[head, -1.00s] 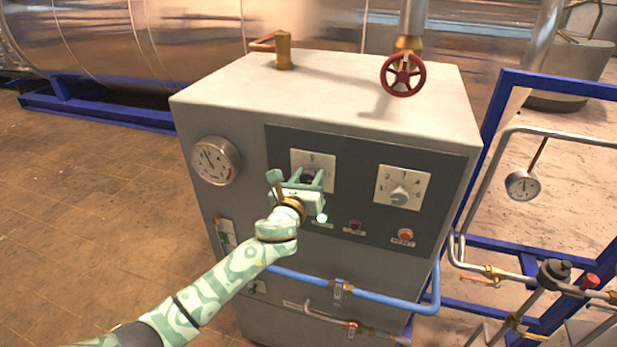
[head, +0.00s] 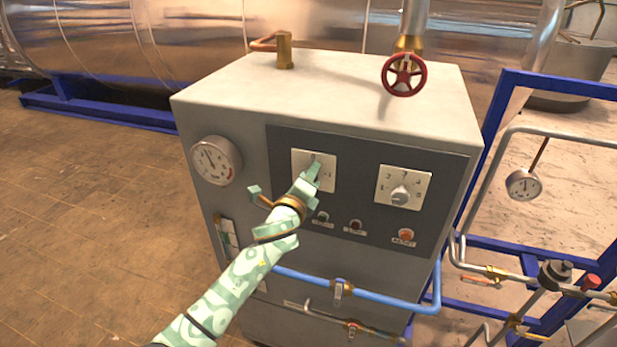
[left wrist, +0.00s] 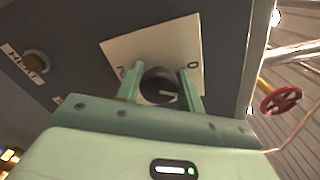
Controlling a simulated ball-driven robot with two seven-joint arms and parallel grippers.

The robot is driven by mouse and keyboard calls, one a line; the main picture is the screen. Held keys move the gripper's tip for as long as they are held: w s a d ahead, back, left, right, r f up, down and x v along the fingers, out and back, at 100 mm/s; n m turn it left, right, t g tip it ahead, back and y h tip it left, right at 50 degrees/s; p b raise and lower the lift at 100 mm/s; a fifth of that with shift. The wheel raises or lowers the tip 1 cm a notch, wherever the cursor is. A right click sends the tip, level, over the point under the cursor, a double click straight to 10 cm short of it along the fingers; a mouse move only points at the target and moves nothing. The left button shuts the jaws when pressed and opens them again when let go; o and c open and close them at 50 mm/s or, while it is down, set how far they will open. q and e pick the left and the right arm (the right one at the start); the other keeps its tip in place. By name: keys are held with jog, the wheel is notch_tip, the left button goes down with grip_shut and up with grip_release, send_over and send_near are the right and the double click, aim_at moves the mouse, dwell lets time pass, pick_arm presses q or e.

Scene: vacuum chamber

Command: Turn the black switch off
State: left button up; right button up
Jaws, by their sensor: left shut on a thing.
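The black switch (left wrist: 160,84) is a round dark knob on a white square plate (head: 300,160) at the upper left of the dark control panel. My left gripper (head: 314,172) is shut on the knob and hides it in the head view. In the left wrist view its two fingers (left wrist: 160,88) stand on either side of the knob. A 0 shows on the plate to the right of the knob there. The knob carries a pale line, but I cannot tell which mark it points at. My right gripper is not in view.
A second dial (head: 400,193) sits right of the switch. A green lamp (head: 323,217), looking unlit, a dark red lamp (head: 355,226) and an orange button (head: 405,235) lie below. A gauge (head: 215,160) is at left, a red handwheel (head: 404,75) on top, and a blue pipe (head: 385,300) below.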

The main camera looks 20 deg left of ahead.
pick_arm(q)
jog(key=n, duration=0.5)
jog(key=shift+f+n, duration=0.2)
jog(key=shift+n, duration=0.1)
dwell(0.5)
jog(key=o, duration=0.9)
jog(key=shift+a, duration=0.1)
jog(key=s, duration=1.1)
jog(key=s+b, duration=0.1)
jog(key=s, duration=0.4)
jog(key=shift+s+a, duration=0.25)
jog(key=shift+n, duration=0.3)
